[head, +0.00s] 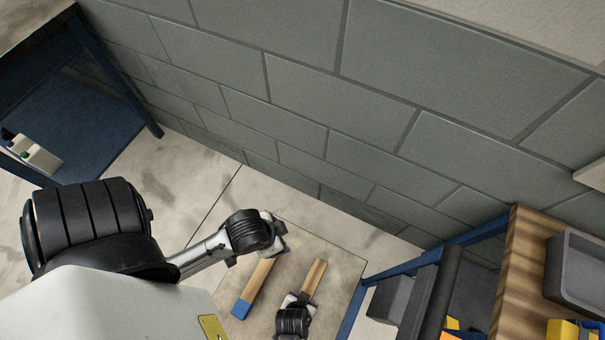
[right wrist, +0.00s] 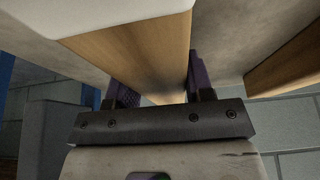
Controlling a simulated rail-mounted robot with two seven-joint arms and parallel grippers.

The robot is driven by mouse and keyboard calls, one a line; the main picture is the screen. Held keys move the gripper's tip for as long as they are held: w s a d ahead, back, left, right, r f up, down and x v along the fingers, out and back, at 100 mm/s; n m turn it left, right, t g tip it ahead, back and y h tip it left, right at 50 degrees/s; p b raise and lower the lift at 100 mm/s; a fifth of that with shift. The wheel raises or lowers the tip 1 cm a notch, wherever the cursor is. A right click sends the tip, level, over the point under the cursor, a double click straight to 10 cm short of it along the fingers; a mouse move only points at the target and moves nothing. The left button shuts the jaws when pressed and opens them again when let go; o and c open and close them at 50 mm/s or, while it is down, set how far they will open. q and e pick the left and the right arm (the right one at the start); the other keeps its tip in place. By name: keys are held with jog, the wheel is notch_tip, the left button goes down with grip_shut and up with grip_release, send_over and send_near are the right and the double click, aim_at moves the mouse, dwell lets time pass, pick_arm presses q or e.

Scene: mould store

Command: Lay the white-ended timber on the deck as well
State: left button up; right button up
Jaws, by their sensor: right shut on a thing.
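The white-ended timber (head: 315,275) is a wooden bar; its white end (right wrist: 95,12) shows close up in the right wrist view. My right gripper (head: 297,299) is shut on it, with a dark finger on each side in the right wrist view (right wrist: 158,90). The bar is over the pale deck (head: 335,258); I cannot tell whether it touches it. A blue-ended timber (head: 257,286) lies to its left, apart and roughly parallel. My left gripper (head: 280,250) is by that timber's far end; whether its fingers are open or touching is unclear.
A grey block wall (head: 300,110) runs behind. A blue-framed bench with a wooden top (head: 525,270) and grey tray (head: 580,275) stands at right. A dark grey bin (head: 390,298) is beside the deck. A blue table (head: 75,115) stands at far left.

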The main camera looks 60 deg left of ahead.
jog(key=o, duration=1.1)
jog(key=shift+s+r, duration=0.1)
jog(key=shift+r, duration=0.25)
jog(key=p+v, duration=0.5)
jog(key=v, duration=0.5)
jog(key=shift+s+r, duration=0.15)
jog(key=shift+r, duration=0.05)
jog(key=shift+s+d+r+p, duration=0.2)
jog(key=shift+r+p, duration=0.1)
jog(key=shift+r, duration=0.1)
